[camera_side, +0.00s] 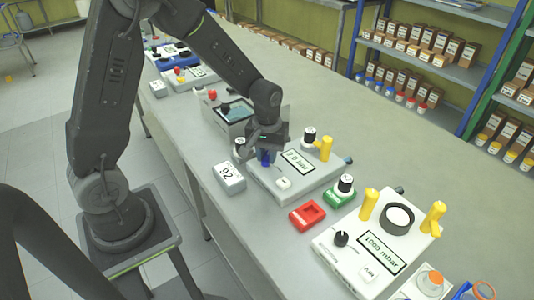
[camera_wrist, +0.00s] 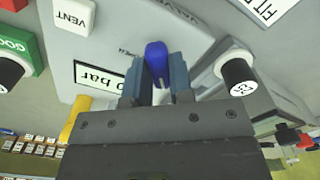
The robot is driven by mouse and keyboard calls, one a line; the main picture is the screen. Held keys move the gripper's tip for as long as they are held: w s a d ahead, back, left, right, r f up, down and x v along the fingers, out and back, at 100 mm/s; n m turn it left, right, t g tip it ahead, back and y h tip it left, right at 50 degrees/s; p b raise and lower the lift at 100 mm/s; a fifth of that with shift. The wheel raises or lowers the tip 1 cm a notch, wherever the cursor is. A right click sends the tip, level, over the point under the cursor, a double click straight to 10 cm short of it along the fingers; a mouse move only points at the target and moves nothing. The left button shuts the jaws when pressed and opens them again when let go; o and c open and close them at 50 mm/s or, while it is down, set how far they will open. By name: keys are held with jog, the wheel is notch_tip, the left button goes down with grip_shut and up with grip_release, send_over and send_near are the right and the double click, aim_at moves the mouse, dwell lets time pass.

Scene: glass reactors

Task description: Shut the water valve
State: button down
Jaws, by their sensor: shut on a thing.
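The blue valve handle (camera_wrist: 156,62) shows in the wrist view between the two fingers of my gripper (camera_wrist: 157,75), which is shut on it. In the side view my gripper (camera_side: 266,148) points down at the left part of a grey-white unit (camera_side: 310,195) with a display reading about 7.0 bar (camera_side: 297,161). A little of the blue handle shows there too (camera_side: 264,158); the fingers and wrist hide most of it. I cannot tell from these views how far the handle is turned.
A VENT button (camera_side: 283,183) is in front.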

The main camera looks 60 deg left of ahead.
aim_at(267, 156)
jog(key=shift+n, duration=0.6)
jog(key=c, duration=1)
grip_release()
notch_tip(267, 156, up, 14)
jog(key=s+d+r+m+t, duration=0.2)
jog(key=s+m, duration=0.2)
jog(key=s, duration=0.4)
jog(key=s+d+r+m+t, duration=0.3)
jog(key=s+m, duration=0.1)
jog(key=s, duration=0.4)
jog(key=shift+s+r+m+t, duration=0.3)
jog(key=shift+s+m, duration=0.05)
jog(key=shift+m, duration=0.05)
